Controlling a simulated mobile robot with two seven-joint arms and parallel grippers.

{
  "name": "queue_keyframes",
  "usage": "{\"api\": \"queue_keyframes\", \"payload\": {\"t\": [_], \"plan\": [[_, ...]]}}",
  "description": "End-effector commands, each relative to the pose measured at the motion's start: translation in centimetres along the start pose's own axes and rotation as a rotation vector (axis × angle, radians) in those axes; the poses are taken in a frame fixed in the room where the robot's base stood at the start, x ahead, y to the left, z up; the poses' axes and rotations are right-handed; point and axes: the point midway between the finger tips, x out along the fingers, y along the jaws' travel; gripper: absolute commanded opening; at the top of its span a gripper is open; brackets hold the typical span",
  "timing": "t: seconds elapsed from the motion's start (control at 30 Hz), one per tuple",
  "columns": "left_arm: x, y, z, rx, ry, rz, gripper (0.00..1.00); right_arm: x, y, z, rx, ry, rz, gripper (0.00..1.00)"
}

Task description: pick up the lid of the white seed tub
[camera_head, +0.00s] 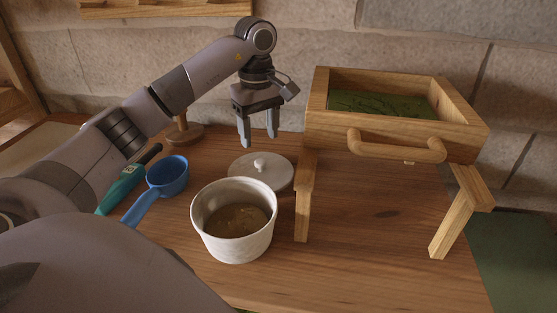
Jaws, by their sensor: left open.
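The white seed tub (233,243) stands uncovered on the wooden table, with brown contents inside. Its round white lid (276,176) lies on the table just behind the tub, with a small knob on top. The tub's rim hides part of the lid's near edge. My left gripper (259,143) points down with its two fingers apart, above and slightly behind the lid. It is empty and does not appear to touch the lid. My right gripper is not in view.
A wooden drawer-like box (385,128) on legs, with a front handle and green material inside, stands right of the lid. A blue scoop (167,174) and a teal-and-black tool (122,186) lie left of the tub. The table's front right is clear.

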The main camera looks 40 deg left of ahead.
Motion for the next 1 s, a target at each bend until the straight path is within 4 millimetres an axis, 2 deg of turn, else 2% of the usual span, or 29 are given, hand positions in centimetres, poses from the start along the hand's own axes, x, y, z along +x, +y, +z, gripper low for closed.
{"api": "queue_keyframes", "payload": {"t": [0.13,0.37,0.7,1.0], "plan": [[0.4,0.0,0.0,0.000,0.000,-0.002,0.58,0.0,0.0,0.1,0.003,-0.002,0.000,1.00],[2.5,-0.1,0.0,0.000,-0.001,-0.002,0.58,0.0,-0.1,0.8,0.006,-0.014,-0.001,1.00],[6.7,-0.4,-0.1,-0.001,0.000,-0.001,0.58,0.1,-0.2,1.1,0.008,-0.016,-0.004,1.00],[7.2,-0.4,-0.1,0.000,0.000,0.001,0.58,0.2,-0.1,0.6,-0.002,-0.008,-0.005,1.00]]}}
